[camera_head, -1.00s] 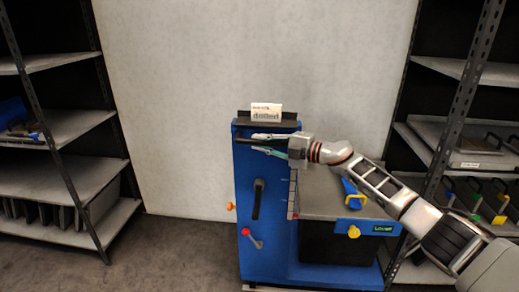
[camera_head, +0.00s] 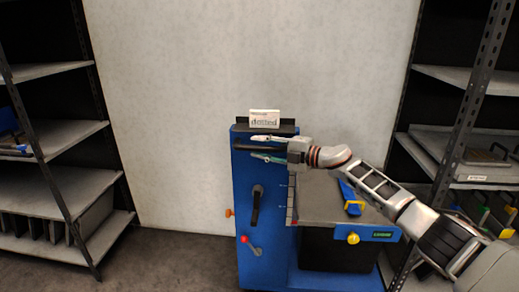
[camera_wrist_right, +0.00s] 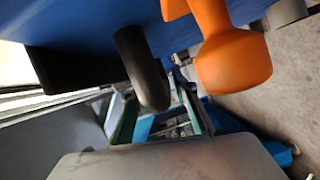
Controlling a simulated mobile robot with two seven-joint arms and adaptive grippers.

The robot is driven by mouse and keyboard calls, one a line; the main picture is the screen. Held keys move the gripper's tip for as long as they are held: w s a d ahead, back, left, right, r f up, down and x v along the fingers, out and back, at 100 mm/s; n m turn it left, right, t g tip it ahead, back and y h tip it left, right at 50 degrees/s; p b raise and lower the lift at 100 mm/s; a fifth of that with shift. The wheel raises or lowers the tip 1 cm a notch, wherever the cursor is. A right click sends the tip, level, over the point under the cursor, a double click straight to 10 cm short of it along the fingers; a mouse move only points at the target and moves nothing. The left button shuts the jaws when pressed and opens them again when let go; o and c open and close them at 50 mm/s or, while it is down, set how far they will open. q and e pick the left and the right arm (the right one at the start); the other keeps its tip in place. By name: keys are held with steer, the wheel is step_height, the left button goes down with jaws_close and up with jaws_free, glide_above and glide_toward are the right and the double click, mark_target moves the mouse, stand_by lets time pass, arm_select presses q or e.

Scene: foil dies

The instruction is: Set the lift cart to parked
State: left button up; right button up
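The lift cart has a tall blue column (camera_head: 245,215) and a grey platform (camera_head: 320,207) on its right. A black bar (camera_head: 243,147) runs across the column's upper part. My right gripper (camera_head: 251,147) is open there, its two fingers above and below the bar. Contact cannot be told. Lower on the column are a black upright handle (camera_head: 256,203), a lever with a red knob (camera_head: 245,239) and an orange knob (camera_head: 229,212). In the right wrist view, a black curved handle (camera_wrist_right: 145,70) and an orange knob (camera_wrist_right: 233,62) loom close beyond the open fingers (camera_wrist_right: 158,112). My left gripper is out of view.
A white card reading "dotted" (camera_head: 264,118) stands on the column's top. A blue and yellow object (camera_head: 351,198) lies on the platform, which has a yellow knob (camera_head: 353,239) at its front. Shelf racks stand left (camera_head: 55,200) and right (camera_head: 465,77). Floor left of the cart is clear.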

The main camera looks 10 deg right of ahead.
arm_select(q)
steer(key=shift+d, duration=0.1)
arm_select(e)
steer(key=shift+f, duration=0.1)
steer(key=v, duration=1.2)
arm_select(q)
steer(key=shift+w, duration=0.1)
